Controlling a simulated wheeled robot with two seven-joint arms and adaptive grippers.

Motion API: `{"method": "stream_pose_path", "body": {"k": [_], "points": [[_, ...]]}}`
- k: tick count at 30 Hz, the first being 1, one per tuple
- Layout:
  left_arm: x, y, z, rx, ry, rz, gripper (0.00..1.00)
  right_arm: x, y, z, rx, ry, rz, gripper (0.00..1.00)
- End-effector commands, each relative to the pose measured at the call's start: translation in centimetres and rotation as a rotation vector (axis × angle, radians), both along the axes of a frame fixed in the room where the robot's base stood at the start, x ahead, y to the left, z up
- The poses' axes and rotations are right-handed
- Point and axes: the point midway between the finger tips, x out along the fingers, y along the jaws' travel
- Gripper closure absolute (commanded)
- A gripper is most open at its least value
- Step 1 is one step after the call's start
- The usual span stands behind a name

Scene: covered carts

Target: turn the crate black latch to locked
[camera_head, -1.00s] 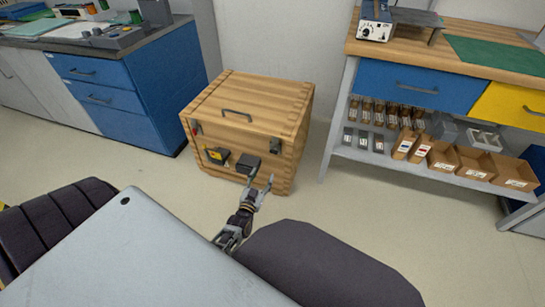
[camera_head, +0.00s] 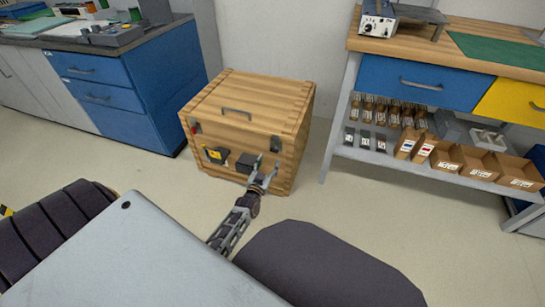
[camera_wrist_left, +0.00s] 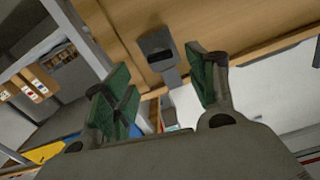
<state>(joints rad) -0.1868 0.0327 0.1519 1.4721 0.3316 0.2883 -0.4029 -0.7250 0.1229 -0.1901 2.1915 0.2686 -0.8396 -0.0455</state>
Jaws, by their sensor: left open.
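The wooden crate (camera_head: 245,100) stands on the floor with its lid down. A black latch (camera_head: 275,145) is on the right part of its front face. In the left wrist view the black latch (camera_wrist_left: 157,47) shows as a dark plate with a grey lower piece, ahead of the space between the fingers. My left gripper (camera_head: 266,170) is open and empty, close to the crate front just below the latch. In the left wrist view its green-padded fingers (camera_wrist_left: 162,88) are spread, with no clear contact on the latch. My right gripper is not in view.
A latch with a red part (camera_head: 194,126) is on the crate's left front. A black-and-yellow box (camera_head: 215,155) and a dark box (camera_head: 245,162) are low on the front. A blue cabinet (camera_head: 125,90) stands left, a shelved workbench (camera_head: 420,165) right. Floor between is clear.

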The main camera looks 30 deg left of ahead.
Motion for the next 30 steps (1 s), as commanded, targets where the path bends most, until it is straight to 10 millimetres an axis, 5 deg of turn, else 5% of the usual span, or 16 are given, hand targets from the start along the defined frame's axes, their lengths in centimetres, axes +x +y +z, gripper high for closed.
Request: {"method": "stream_pose_path", "body": {"k": [18, 30], "points": [[5.3, 1.2, -0.1, 0.0, -0.001, 0.0, 0.43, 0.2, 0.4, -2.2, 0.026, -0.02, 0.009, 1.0], [6.0, 1.4, 0.0, 0.0, 0.001, 0.0, 0.43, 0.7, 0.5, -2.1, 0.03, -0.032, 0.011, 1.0]]}}
